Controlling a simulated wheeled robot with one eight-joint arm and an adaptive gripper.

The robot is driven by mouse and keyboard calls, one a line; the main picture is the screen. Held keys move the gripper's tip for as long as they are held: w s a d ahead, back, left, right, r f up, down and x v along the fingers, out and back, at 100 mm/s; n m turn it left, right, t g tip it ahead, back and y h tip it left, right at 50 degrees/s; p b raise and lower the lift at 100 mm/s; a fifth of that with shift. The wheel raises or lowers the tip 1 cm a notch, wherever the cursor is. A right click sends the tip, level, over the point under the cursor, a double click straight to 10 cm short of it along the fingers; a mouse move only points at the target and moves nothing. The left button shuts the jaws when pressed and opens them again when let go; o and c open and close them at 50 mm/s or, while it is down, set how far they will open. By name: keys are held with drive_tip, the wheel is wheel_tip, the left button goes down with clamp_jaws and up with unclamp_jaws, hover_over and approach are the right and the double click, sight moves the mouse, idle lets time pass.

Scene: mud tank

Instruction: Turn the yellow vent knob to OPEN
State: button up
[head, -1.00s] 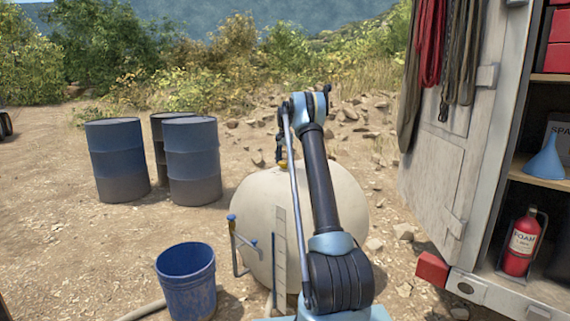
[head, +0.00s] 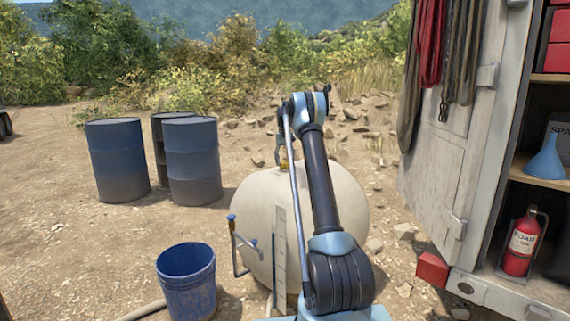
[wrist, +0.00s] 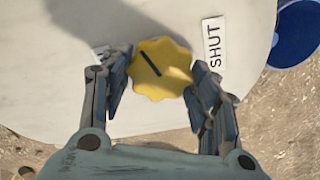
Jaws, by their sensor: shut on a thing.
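The yellow vent knob (wrist: 160,68) has a scalloped rim and a dark line across its top. In the wrist view the line runs slantwise, from upper left to lower right. A white label reading SHUT (wrist: 214,43) lies to the knob's right on the tank top. Another label (wrist: 101,52) at the left is mostly hidden by a finger. My gripper (wrist: 160,80) is shut on the knob, one finger on each side. In the head view the cream tank (head: 255,205) stands behind my arm, with a bit of yellow showing at its top (head: 284,164).
A blue bucket (head: 187,285) stands left of the tank. Blue drums (head: 192,160) stand farther back. A truck's open door (head: 445,150) and a shelf with a fire extinguisher (head: 522,245) are at the right. Rocks lie behind the tank.

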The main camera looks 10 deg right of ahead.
drive_tip(key=n, duration=1)
drive_tip(key=shift+n, duration=0.4)
drive_tip(key=shift+d+n, duration=0.15)
drive_tip(key=shift+n, duration=1.75)
drive_tip(key=shift+d, duration=0.1)
drive_tip(key=o, duration=1.1)
drive_tip(key=shift+w, duration=0.1)
drive_tip(key=shift+c, duration=0.2)
drive_tip(key=shift+a, duration=0.2)
